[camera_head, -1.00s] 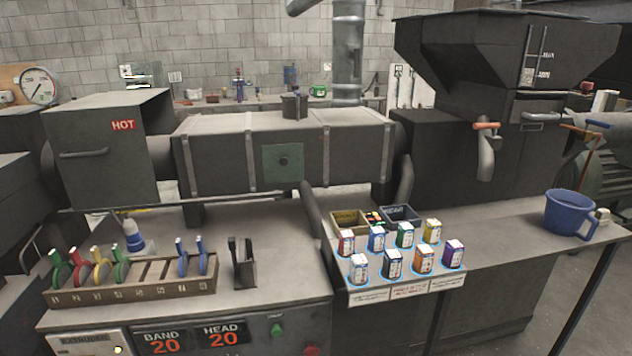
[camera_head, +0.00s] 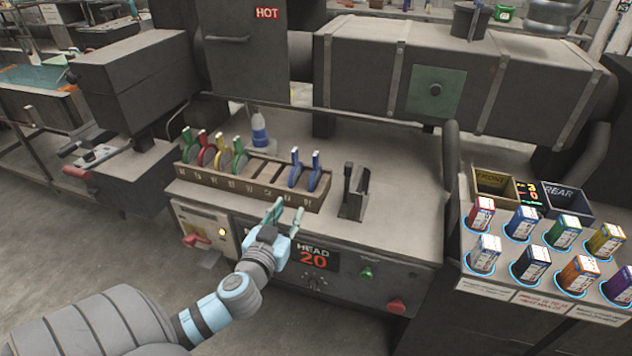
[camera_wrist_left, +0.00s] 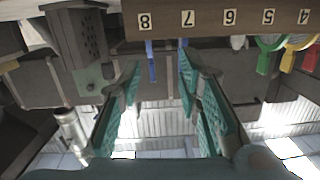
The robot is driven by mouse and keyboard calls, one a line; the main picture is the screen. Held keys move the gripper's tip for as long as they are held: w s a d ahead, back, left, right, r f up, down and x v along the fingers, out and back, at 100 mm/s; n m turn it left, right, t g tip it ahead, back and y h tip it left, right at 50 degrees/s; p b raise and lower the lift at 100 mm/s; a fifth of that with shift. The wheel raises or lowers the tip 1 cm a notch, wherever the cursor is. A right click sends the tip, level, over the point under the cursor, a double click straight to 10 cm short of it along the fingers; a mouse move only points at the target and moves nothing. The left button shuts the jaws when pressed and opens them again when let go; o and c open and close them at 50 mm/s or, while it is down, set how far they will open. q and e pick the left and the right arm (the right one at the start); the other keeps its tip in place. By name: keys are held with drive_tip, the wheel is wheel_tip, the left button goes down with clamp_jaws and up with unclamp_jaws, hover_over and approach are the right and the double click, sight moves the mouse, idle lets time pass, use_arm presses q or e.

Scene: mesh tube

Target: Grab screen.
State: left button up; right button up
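The screens are round discs with coloured handles in a numbered wooden rack (camera_head: 250,201). At its left end stand a green (camera_head: 187,140), a red (camera_head: 204,147), a yellow (camera_head: 221,148) and another green screen (camera_head: 240,157). Two blue screens, a left one (camera_head: 294,170) and a right one (camera_head: 316,172), stand at its right end. My left gripper (camera_head: 289,208) is open and empty in front of the rack near the blue pair. In the left wrist view, its spread fingers (camera_wrist_left: 158,78) point toward a blue handle (camera_wrist_left: 151,62) near number 8. My right gripper is out of view.
A dark upright holder (camera_head: 354,192) stands just right of the rack. A blue-and-white bottle (camera_head: 259,130) is behind it. The console front has a red button (camera_head: 397,306). Several coloured boxes (camera_head: 524,222) stand on the right-hand shelf. Middle slots of the rack are empty.

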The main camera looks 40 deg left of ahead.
use_arm(q)
drive_tip(key=t, duration=0.1)
approach(314, 162)
drive_tip(key=p+x, duration=0.2)
drive_tip(key=x, duration=0.8)
clamp_jaws()
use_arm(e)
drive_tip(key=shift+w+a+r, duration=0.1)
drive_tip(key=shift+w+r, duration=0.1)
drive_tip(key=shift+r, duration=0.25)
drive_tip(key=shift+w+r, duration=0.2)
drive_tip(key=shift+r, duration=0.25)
